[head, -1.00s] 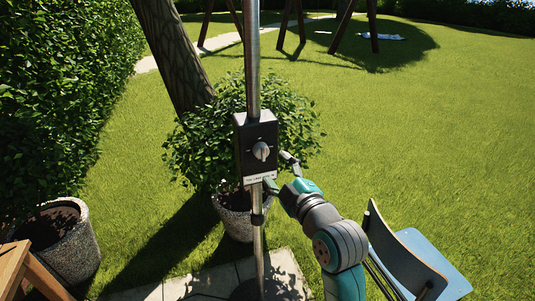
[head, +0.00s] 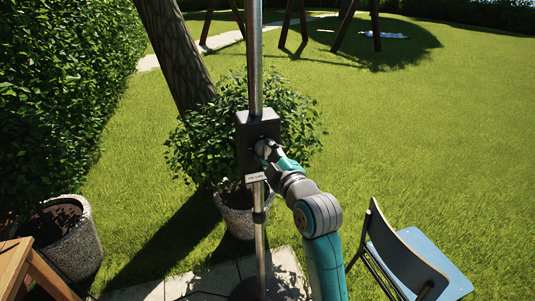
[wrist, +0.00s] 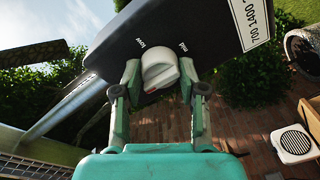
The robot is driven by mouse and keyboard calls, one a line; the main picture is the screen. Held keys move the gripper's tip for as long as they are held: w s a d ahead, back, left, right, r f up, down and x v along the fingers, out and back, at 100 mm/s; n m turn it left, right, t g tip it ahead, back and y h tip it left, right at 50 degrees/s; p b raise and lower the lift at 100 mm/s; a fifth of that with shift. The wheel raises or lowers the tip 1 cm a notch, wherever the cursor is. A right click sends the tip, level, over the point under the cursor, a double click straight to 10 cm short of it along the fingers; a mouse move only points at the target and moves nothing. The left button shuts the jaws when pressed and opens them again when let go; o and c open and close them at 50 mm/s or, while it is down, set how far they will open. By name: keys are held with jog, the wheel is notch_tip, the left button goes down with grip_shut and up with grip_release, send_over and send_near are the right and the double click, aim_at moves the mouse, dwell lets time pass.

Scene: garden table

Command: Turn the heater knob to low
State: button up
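The heater control box (head: 247,135) is a dark box on a metal pole, with a pale label at its lower edge. In the wrist view the box (wrist: 115,48) fills the top, and the pale round knob (wrist: 160,68) stands out from its face. Small white scale words are printed beside the knob, one seeming to read "mid". My gripper (wrist: 160,74) has one finger on each side of the knob, close against it, and looks shut on it. In the head view my gripper (head: 267,152) hides most of the knob.
The metal pole (head: 255,60) rises through the scene. A potted bush (head: 205,150) stands close behind the box. A blue chair (head: 420,260) is at the lower right, a wooden edge (head: 18,268) at the lower left. Open lawn lies to the right.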

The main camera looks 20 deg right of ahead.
jog(key=c, duration=0.3)
jog(key=shift+c, duration=0.2)
jog(key=shift+m, duration=0.3)
jog(key=m, duration=0.3)
jog(key=m+t, duration=0.1)
jog(key=m, duration=0.4)
jog(key=shift+a+f+h, duration=0.1)
jog(key=shift+f+h, duration=0.05)
jog(key=shift+h, duration=0.15)
jog(key=m, duration=0.5)
jog(key=shift+h, duration=0.3)
jog(key=m+h, duration=0.1)
jog(key=m, duration=0.4)
jog(key=shift+a, duration=0.1)
jog(key=shift+m, duration=0.3)
